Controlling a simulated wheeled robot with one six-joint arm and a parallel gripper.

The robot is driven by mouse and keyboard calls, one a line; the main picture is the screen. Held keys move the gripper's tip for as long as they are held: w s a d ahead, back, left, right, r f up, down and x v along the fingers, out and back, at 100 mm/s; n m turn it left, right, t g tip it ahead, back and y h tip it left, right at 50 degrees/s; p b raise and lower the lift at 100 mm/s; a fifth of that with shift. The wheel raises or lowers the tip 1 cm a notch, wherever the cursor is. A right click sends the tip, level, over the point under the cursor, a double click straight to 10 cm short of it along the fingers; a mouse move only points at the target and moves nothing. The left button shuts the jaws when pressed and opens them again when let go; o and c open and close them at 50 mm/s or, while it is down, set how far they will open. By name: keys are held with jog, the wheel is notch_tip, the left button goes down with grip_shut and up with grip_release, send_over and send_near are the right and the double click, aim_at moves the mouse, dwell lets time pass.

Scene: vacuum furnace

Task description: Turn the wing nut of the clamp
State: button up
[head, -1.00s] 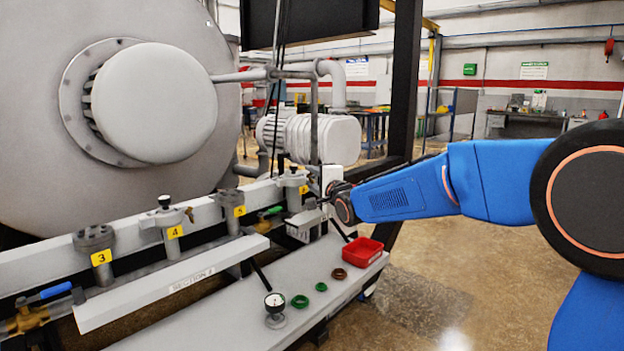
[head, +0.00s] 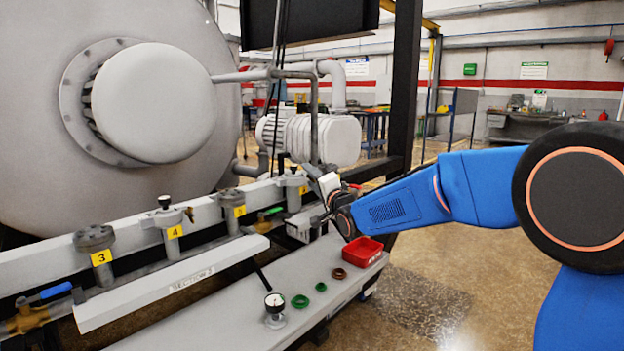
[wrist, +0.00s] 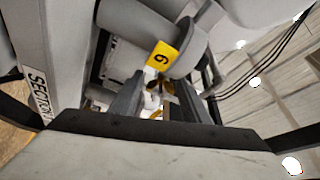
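In the wrist view, the two dark fingers of my gripper (wrist: 157,88) stand apart, just below a yellow label "6" (wrist: 162,57) on a grey port (wrist: 188,50). A small brass-coloured piece (wrist: 153,88) shows between the fingers. It may be part of the clamp or its wing nut, but it is too small to tell. No finger visibly closes on it. In the head view, my gripper (head: 318,217) is at the far right end of the pipe rail, beyond port 5. The clamp there is hidden behind my wrist and too small to make out.
Ports 3 (head: 95,240), 4 (head: 167,222) and 5 (head: 234,205) stand along the rail.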

jog(key=shift+o, duration=0.4)
jog(key=v, duration=1.7)
jog(key=shift+f, duration=0.15)
jog(key=shift+s+d, duration=0.1)
jog(key=shift+d, duration=0.05)
jog(key=shift+c, duration=0.7)
